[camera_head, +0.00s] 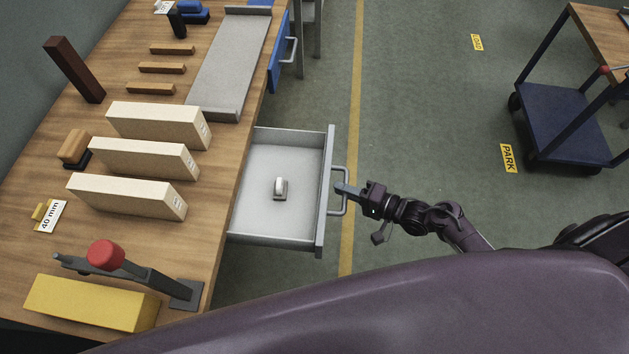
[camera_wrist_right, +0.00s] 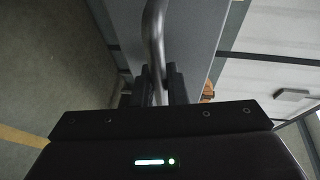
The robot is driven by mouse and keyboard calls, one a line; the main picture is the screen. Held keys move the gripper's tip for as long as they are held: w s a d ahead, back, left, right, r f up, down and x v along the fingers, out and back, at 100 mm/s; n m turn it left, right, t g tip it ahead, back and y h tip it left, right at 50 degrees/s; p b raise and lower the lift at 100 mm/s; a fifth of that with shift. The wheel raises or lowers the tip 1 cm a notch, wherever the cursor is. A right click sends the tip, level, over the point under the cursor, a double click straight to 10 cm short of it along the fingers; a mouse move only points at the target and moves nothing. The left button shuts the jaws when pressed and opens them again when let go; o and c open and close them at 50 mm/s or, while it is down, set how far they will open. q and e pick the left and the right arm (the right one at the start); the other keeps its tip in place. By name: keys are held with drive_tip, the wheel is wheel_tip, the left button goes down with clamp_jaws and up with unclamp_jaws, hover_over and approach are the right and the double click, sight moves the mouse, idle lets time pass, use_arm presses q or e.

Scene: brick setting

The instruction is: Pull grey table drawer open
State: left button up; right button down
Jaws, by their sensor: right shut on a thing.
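The grey table drawer (camera_head: 252,202) is pulled out from under the wooden table and stands open, with a small light-coloured object (camera_head: 280,188) lying inside. Its grey bar handle (camera_head: 345,172) is on the drawer's front face. My right gripper (camera_head: 343,188) is at the handle, coming from the right. In the right wrist view, the two dark fingers (camera_wrist_right: 160,85) are shut on the handle bar (camera_wrist_right: 154,35), one on each side. The drawer front (camera_wrist_right: 190,35) also shows there beside the handle. My left gripper is not in view.
The wooden table (camera_head: 225,150) holds several pale blocks (camera_head: 145,158), a red-knobbed clamp (camera_head: 105,255) and a yellow block (camera_head: 90,303). A blue drawer (camera_head: 279,60) is farther back. A blue-decked cart (camera_head: 565,120) stands at the right. The floor between is clear.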

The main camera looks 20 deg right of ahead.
drive_tip(key=s+d, duration=0.3)
drive_tip(key=d, duration=0.5)
drive_tip(key=shift+s+d, duration=0.2)
drive_tip(key=shift+s, duration=0.05)
drive_tip(key=c, duration=1.5)
unclamp_jaws()
drive_tip(key=shift+o, duration=0.2)
drive_tip(key=v, duration=0.7)
drive_tip(key=shift+s+d, duration=0.2)
drive_tip(key=shift+s, duration=0.05)
drive_tip(key=shift+r, duration=0.1)
